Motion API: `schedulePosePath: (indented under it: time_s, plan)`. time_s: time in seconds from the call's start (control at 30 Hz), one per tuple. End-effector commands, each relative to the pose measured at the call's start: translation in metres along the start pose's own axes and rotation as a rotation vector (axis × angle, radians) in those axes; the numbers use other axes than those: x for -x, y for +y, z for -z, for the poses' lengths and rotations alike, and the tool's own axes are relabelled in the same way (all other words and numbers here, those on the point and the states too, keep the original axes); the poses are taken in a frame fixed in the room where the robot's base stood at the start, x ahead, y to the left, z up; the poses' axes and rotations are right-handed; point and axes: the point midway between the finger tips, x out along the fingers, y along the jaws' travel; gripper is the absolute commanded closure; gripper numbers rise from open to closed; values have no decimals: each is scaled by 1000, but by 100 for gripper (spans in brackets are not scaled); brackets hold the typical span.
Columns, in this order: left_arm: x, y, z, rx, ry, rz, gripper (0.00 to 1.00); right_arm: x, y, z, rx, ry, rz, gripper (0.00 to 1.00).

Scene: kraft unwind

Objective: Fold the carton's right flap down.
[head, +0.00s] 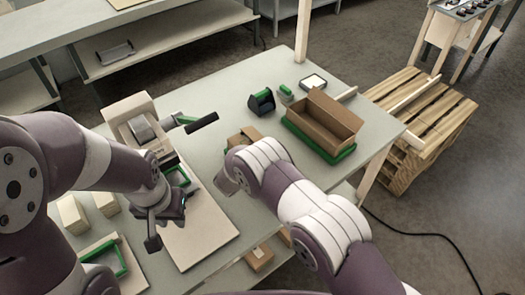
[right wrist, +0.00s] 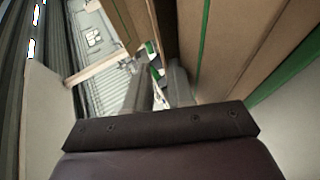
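A brown open-topped carton (head: 325,120) stands in a green-edged tray (head: 320,155) at the right end of the table. A smaller brown cardboard piece (head: 243,137) shows partly behind my right arm. My right gripper is hidden behind its own arm in the head view. In the right wrist view my right gripper (right wrist: 158,90) has its two fingers a little apart, close beside brown cardboard panels (right wrist: 228,45) with green lines. I cannot tell whether the fingers touch them. My left gripper (head: 167,222) is open and empty over the table's left part, away from the carton.
A tape dispenser (head: 262,102), a green item (head: 286,93) and a white-topped block (head: 313,82) stand left of and behind the carton. A beige board (head: 205,225) lies near my left gripper. A wooden pallet (head: 430,120) stands beyond the table's right edge.

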Motion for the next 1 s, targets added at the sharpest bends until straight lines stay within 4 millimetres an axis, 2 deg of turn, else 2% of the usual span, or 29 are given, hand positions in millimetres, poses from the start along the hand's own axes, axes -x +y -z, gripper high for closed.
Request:
schedulePosePath:
  time_s: [0.2, 0.3, 0.37, 0.57, 0.6, 0.63, 1.0]
  plan:
    - [0, 0, 0, 0, 0, 0, 70, 0, -4, -2, 5, -3, 7, 70]
    - [5, 0, 1, 0, 0, 0, 70, 0, 0, -2, 0, -4, 18, 70]
    - [15, 0, 2, 0, 0, 0, 70, 1, 5, -2, -10, -4, 43, 70]
    - [70, 0, 8, 0, 0, 0, 70, 3, 30, -2, -97, -7, 240, 70]
    - [48, 0, 6, 0, 3, 0, 70, 10, 14, -2, -92, -1, 240, 70]
    - [42, 0, 6, 0, 2, 0, 70, 18, 14, -2, -92, 1, 239, 70]
    - [20, 0, 2, 0, 0, 0, 70, 118, 39, -2, -93, 3, 233, 70]
